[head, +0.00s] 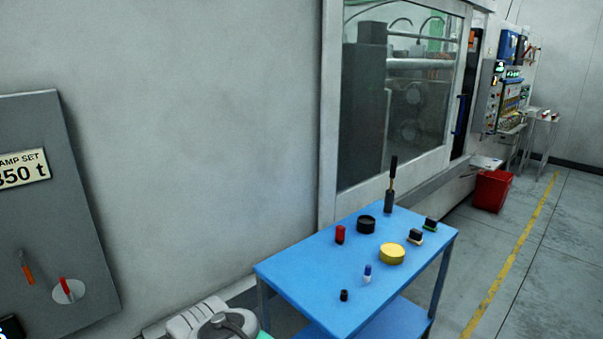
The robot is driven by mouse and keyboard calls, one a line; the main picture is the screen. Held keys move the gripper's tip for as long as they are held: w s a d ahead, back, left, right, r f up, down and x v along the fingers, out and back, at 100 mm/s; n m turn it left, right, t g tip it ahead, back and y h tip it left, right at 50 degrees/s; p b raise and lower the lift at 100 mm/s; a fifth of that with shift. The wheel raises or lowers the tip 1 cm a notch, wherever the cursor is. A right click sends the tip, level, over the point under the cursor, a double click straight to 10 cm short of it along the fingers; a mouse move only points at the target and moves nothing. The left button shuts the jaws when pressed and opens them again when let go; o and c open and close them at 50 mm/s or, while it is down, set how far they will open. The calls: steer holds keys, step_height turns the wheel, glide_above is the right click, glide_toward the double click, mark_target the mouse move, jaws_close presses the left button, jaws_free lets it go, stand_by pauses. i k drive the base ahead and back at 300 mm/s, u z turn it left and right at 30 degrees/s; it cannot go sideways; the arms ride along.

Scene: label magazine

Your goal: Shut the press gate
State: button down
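The press gate (333,120) is a large pale sliding door with a wide window, on the front of the machine behind the blue table. Machinery shows through its glass. A blue upright handle (459,115) is at the gate's right edge. To the right of that edge is a tall dark gap (468,75) between the gate and the machine's frame, so the gate looks partly open. A rounded white and grey part of my own body shows at the bottom edge. My gripper is not in view.
A blue table (290,265) with small items, including a yellow tin (391,254) and a black-handled brush (390,190), stands before the gate. A red bin (492,190) stands right of the gate. Floor right of the table, along the yellow line (510,260), is clear.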

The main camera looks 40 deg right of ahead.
mark_target(333, 207)
steer(key=u, duration=3)
steer(key=k, duration=2.65)
steer(key=z, duration=1.55)
